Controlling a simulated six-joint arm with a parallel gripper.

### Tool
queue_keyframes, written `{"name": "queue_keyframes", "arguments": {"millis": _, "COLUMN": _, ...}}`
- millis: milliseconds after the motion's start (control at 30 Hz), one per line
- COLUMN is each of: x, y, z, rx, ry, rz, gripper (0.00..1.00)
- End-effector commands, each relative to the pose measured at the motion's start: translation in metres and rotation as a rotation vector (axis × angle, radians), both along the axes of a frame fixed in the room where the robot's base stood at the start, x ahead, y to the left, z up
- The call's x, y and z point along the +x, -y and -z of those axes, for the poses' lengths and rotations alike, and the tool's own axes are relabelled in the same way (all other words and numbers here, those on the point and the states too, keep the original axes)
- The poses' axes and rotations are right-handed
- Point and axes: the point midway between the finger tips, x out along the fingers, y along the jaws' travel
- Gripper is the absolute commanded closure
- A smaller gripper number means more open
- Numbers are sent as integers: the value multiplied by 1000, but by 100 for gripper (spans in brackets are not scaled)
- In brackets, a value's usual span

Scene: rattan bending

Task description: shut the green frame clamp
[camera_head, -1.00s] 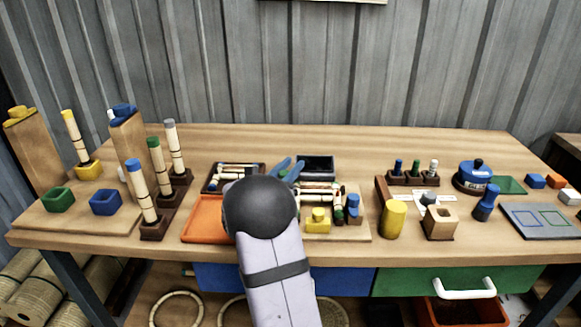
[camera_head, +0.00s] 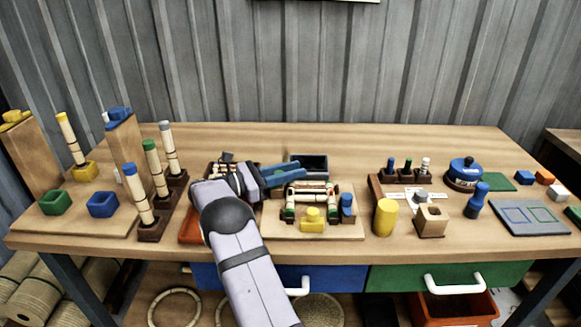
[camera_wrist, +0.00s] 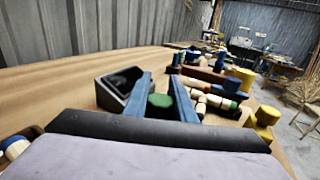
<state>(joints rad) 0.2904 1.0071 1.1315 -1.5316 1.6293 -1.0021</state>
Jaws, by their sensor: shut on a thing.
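My gripper (camera_head: 302,174) reaches in from the left over the rear of the bending frame (camera_head: 312,188), its blue fingers pointing right. In the wrist view the blue fingers (camera_wrist: 160,82) stand on both sides of a round green piece (camera_wrist: 160,101), which seems to be the green frame clamp's top. The gripper is shut on it. The clamp's lower part, and whether it is open or shut, is hidden behind the fingers. The frame carries pale rattan pieces with dark and green bands, and sits on a wooden board (camera_head: 275,231).
A dark open box (camera_head: 309,160) stands just behind my fingers; it also shows in the wrist view (camera_wrist: 112,92). A yellow cylinder (camera_head: 386,217) is to the right. The table's rear is clear.

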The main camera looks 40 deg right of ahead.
Motion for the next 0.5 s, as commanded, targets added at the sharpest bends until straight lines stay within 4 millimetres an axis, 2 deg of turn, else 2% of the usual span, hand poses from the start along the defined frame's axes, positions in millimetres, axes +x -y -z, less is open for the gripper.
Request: {"name": "queue_keyframes", "arguments": {"millis": 500, "x": -6, "y": -2, "z": 0, "rx": -3, "ry": -1, "rz": 158, "gripper": 99}}
